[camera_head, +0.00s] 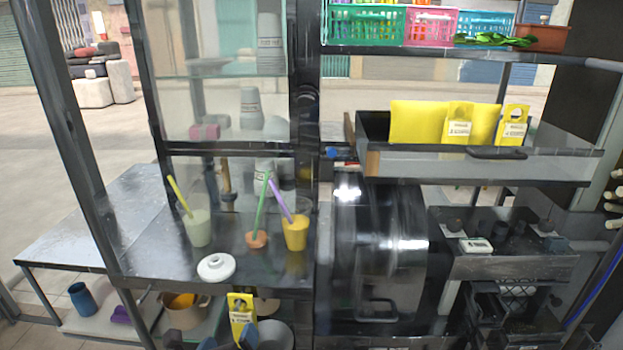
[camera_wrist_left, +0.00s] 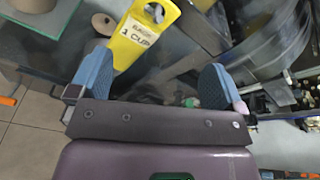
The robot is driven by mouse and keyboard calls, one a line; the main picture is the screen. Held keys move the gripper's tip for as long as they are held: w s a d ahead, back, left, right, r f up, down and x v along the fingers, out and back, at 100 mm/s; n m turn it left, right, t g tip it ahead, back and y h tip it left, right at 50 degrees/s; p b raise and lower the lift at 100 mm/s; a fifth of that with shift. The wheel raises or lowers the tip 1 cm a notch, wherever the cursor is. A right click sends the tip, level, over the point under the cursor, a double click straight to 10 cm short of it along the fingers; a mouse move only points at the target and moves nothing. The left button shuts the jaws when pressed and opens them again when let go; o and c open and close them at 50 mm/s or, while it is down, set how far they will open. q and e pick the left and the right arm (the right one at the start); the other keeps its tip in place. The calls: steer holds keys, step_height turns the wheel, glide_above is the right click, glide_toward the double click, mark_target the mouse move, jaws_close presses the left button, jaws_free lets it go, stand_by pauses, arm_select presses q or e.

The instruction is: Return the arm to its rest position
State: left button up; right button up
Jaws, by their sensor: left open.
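My left gripper (camera_head: 229,340) shows at the bottom edge of the head view, below the front edge of the steel counter. In the left wrist view my left gripper (camera_wrist_left: 156,82) has its two blue-padded fingers wide apart with nothing between them. A yellow tag (camera_head: 241,313) reading "1 cup" hangs at the counter front, just beyond the gripper. The same yellow tag (camera_wrist_left: 145,33) shows ahead of the fingers in the left wrist view. My right gripper is in neither view.
The counter (camera_head: 150,262) holds a pale drink (camera_head: 197,228), a yellow drink (camera_head: 295,233), a small orange-brown cup (camera_head: 256,239) and a white lid (camera_head: 216,267). The press drum (camera_head: 375,260) stands to the right.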

arm_select(q)
steer(key=s+a+f+n+g, duration=0.1)
steer(key=s+a+f+n, duration=0.2)
steer(key=n, duration=0.7)
steer(key=s+a+f+n+g+y, duration=0.1)
steer(key=s+a+f+n, duration=0.3)
steer(key=s+n, duration=0.4)
steer(key=s+a+f+n+g, duration=0.2)
steer(key=s+a+f+n, duration=0.2)
steer(key=n, duration=0.8)
steer(key=shift+s+f+y, duration=0.3)
steer(key=shift+s+f, duration=0.25)
steer(key=shift+s, duration=0.5)
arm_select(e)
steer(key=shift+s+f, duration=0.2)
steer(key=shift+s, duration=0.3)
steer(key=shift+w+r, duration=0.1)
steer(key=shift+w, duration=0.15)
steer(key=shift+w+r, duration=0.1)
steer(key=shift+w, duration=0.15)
